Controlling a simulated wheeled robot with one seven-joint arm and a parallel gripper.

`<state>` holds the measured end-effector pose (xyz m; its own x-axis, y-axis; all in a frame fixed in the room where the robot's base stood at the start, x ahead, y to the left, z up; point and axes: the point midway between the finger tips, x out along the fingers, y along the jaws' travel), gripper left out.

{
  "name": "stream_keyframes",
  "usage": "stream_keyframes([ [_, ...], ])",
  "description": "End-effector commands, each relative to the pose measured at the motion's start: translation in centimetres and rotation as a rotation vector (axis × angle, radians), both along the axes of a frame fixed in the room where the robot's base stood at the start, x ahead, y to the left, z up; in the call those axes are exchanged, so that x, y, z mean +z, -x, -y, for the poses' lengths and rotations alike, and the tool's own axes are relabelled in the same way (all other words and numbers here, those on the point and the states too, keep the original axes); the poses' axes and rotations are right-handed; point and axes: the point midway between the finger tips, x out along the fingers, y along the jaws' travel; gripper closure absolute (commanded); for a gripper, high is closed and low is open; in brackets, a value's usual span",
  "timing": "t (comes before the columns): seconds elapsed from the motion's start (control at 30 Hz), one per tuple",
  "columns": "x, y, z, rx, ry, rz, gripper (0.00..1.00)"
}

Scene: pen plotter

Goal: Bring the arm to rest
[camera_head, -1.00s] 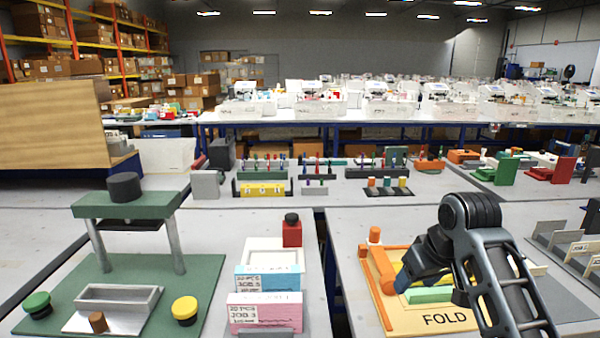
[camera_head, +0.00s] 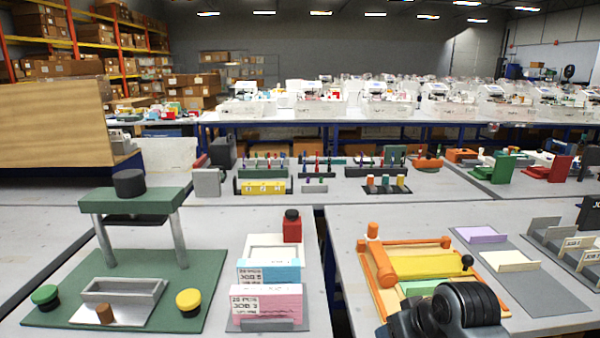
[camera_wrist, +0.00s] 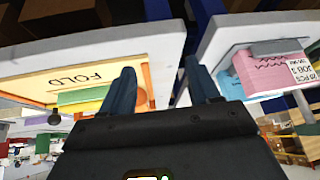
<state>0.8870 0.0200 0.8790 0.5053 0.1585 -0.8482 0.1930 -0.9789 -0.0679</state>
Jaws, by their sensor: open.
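My arm (camera_head: 455,308) shows at the bottom of the head view, low in front of the orange fold board (camera_head: 378,268); its end is cut off by the frame. In the wrist view my gripper (camera_wrist: 162,88) is open, with its two dark fingers apart and nothing between them. Behind its fingers lies the gap between two tables. The fold board (camera_wrist: 148,72), marked FOLD, is left of the fingers there, and the pink paper stack (camera_wrist: 275,68) is right of them.
A green press (camera_head: 130,205) stands on the left table with black and yellow (camera_head: 189,302) knobs. The pink and blue (camera_head: 270,270) stacks stand beside it. Purple (camera_head: 481,234) and cream sheets lie right of the fold board. A pen plotter table (camera_head: 345,186) is behind.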

Motion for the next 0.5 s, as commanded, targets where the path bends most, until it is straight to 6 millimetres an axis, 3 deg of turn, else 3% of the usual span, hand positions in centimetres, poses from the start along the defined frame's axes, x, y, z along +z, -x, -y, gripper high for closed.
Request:
stream_keyframes([
  [0.2,-5.1,6.1,-2.2,-0.053,-0.061,0.094,0.39],
  [0.5,-8.5,16.2,-3.2,-0.143,-0.105,0.244,0.39],
])
